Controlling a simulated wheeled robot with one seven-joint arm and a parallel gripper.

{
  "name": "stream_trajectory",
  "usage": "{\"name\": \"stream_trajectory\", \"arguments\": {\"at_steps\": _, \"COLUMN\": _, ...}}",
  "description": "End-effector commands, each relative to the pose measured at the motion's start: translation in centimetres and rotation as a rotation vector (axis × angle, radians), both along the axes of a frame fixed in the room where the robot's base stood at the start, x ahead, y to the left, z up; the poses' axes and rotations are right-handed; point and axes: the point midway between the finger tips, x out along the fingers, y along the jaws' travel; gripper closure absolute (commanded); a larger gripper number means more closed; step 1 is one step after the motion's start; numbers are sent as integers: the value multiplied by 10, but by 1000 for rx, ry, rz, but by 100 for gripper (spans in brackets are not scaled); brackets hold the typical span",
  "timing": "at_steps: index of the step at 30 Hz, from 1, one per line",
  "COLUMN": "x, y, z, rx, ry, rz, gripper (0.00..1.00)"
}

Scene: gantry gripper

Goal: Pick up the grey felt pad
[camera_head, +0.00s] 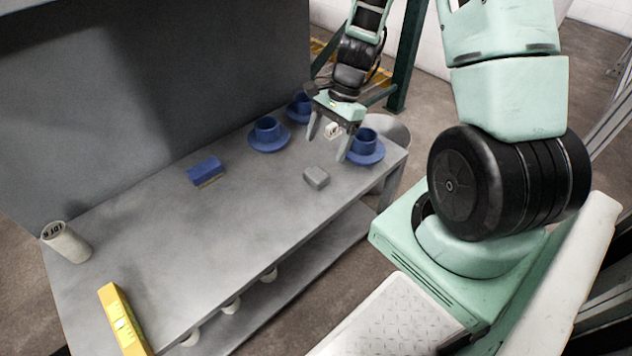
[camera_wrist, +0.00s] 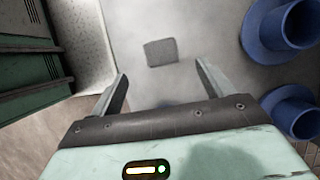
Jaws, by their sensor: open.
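The grey felt pad (camera_head: 316,178) is a small grey block lying on the grey metal bench top (camera_head: 200,238), near its front edge at the right. In the wrist view the pad (camera_wrist: 161,52) lies beyond the fingertips, roughly midway between them. My gripper (camera_head: 328,148) is open and empty above the bench, a little above and behind the pad in the head view. Its two fingers also show in the wrist view (camera_wrist: 161,75), apart, with nothing between them. The gripper does not touch the pad.
Blue cups on saucers stand close by: one (camera_head: 366,144) right of the gripper, one (camera_head: 267,134) left, one (camera_head: 300,106) behind. The bench middle is clear.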

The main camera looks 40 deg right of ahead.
Motion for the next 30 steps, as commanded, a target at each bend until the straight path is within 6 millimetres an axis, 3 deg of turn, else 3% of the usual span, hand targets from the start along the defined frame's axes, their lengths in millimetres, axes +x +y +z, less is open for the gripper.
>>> {"name": "stream_trajectory", "arguments": {"at_steps": 3, "x": -1, "y": 9, "z": -25, "rx": 3, "ry": 3, "rz": 0, "gripper": 20}}
{"name": "stream_trajectory", "arguments": {"at_steps": 14, "x": -1, "y": 18, "z": -47, "rx": 0, "ry": 0, "rz": 0, "gripper": 20}}
{"name": "stream_trajectory", "arguments": {"at_steps": 22, "x": -1, "y": 31, "z": -84, "rx": 1, "ry": 1, "rz": 1, "gripper": 20}}
{"name": "stream_trajectory", "arguments": {"at_steps": 30, "x": -1, "y": 34, "z": -87, "rx": 0, "ry": -1, "rz": 2, "gripper": 20}}
